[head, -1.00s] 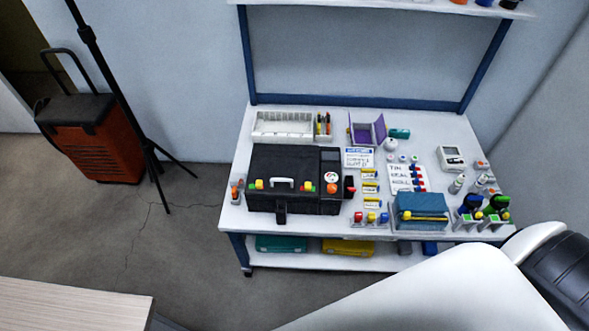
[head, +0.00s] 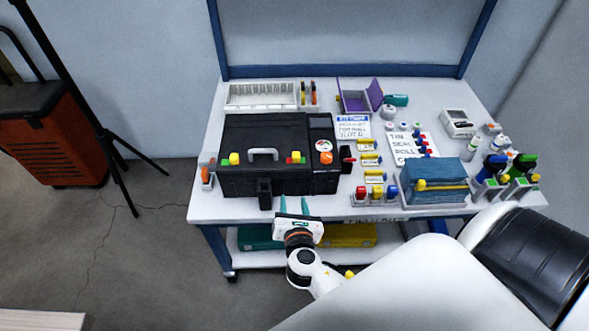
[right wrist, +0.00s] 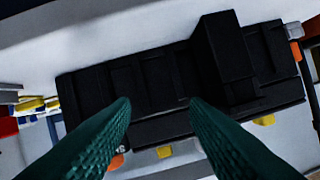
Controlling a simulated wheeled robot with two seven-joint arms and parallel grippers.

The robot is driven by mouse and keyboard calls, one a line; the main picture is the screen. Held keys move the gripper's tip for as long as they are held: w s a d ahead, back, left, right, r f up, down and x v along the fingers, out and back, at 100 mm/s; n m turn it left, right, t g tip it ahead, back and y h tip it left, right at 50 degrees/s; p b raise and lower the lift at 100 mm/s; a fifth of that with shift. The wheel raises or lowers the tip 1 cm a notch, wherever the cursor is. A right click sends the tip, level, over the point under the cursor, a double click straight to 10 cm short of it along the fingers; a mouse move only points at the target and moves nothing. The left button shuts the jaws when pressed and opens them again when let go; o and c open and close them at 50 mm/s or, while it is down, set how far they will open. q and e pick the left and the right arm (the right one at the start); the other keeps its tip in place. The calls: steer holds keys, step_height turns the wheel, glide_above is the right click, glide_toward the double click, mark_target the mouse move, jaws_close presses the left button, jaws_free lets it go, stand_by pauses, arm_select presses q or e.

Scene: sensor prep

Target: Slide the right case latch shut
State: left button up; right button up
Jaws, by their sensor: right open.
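The black case (head: 240,135) lies closed on the workbench with a pale handle on it. A yellow piece (head: 234,158) shows left of the handle. A black block (head: 264,193) juts from the case's front. I cannot tell which part is the right latch, or its position. My right gripper (head: 294,205) is open, its green fingers just in front of the case, right of the block. In the right wrist view the gripper (right wrist: 160,105) is empty before the case's dark side (right wrist: 150,85). My left gripper is not in view.
A blue box (head: 435,180) and coloured bottles stand on the right of the workbench (head: 225,208). An open purple box (head: 360,95) and a white tray (head: 262,95) are behind the case. A tripod (head: 75,90) stands left. The floor in front is clear.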

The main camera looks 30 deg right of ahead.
mark_target(296, 150)
step_height(296, 150, up, 7)
steer(key=d+n+t+h+b, duration=0.2)
steer(key=h, duration=0.1)
steer(key=x, duration=1.1)
steer(key=shift+w+a+f, duration=0.1)
steer(key=shift+w+a, duration=0.25)
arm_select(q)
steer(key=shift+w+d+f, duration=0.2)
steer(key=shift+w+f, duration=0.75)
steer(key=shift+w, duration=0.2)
arm_select(e)
steer(key=shift+w+d+y, duration=0.15)
steer(key=shift+w+y, duration=0.15)
steer(key=shift+c, duration=0.2)
jaws_close()
